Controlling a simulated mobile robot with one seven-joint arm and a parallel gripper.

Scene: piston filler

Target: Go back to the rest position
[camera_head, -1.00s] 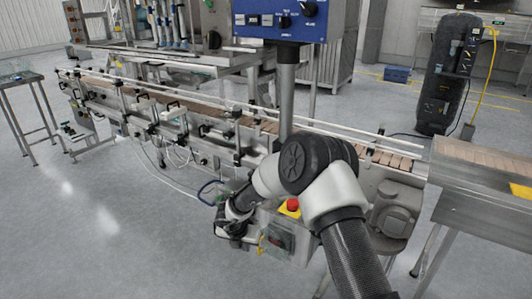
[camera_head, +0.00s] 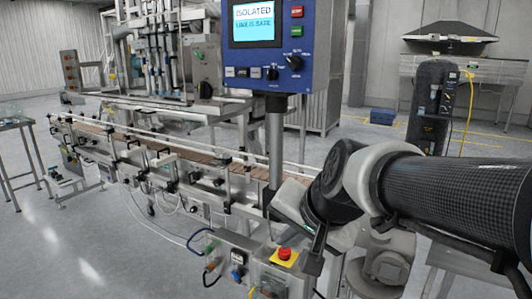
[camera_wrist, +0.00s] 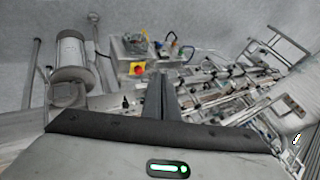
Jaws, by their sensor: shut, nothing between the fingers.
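My gripper (camera_wrist: 160,100) shows in the wrist view with its two dark fingers together and nothing between them. It is in the air, apart from the machine, looking down on the conveyor side. In the head view my arm reaches in from the right edge and bends in front of the conveyor (camera_head: 190,155); the fingertips are hard to make out there. The red emergency stop on its yellow base (camera_head: 285,254) sits on a grey box at the conveyor's front. The stop also shows in the wrist view (camera_wrist: 138,68), beyond the fingers.
A blue control panel (camera_head: 318,55) on a post stands behind my arm; its screen (camera_head: 254,25) reads "ISOLATED". A cylindrical motor (camera_wrist: 70,55) is at left in the wrist view. A side table (camera_head: 15,122) stands far left. The front-left floor (camera_head: 90,240) is clear.

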